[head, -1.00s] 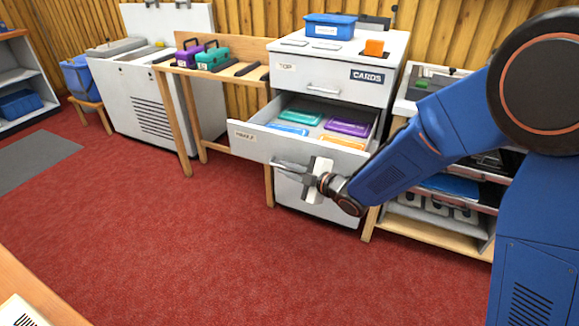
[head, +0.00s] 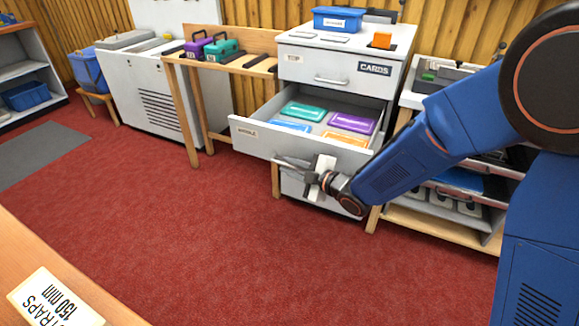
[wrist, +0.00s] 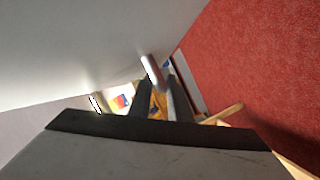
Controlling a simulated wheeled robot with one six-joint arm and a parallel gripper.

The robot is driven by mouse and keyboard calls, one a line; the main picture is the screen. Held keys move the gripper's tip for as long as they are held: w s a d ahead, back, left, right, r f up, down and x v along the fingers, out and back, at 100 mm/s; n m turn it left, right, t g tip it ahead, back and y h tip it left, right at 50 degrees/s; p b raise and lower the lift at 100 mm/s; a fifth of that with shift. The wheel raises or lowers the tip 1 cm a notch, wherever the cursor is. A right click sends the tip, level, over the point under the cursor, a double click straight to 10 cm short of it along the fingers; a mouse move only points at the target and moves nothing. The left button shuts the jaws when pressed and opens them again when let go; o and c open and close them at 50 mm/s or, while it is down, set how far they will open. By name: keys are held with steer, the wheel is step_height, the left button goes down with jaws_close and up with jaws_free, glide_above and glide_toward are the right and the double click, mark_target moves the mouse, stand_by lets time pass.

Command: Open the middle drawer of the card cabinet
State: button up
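The card cabinet (head: 340,76) is white, with TOP and CARDS labels on its shut top drawer. The middle drawer (head: 262,142), labelled MIDDLE, stands well out from it. Inside it lie a teal box (head: 306,112), a purple box (head: 351,123), a blue box (head: 290,125) and an orange box (head: 343,138). My gripper (head: 311,177) is at the drawer front. In the wrist view, the middle drawer's handle (wrist: 153,70) lies between my two fingers (wrist: 160,98), which look closed on it. The bottom drawer is partly hidden below.
A wooden tabletop (head: 60,262) is at front left. Red carpet (head: 220,235) before the drawer is clear.

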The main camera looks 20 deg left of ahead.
steer(key=shift+d, duration=0.1)
steer(key=v, duration=1.2)
steer(key=shift+s, duration=0.1)
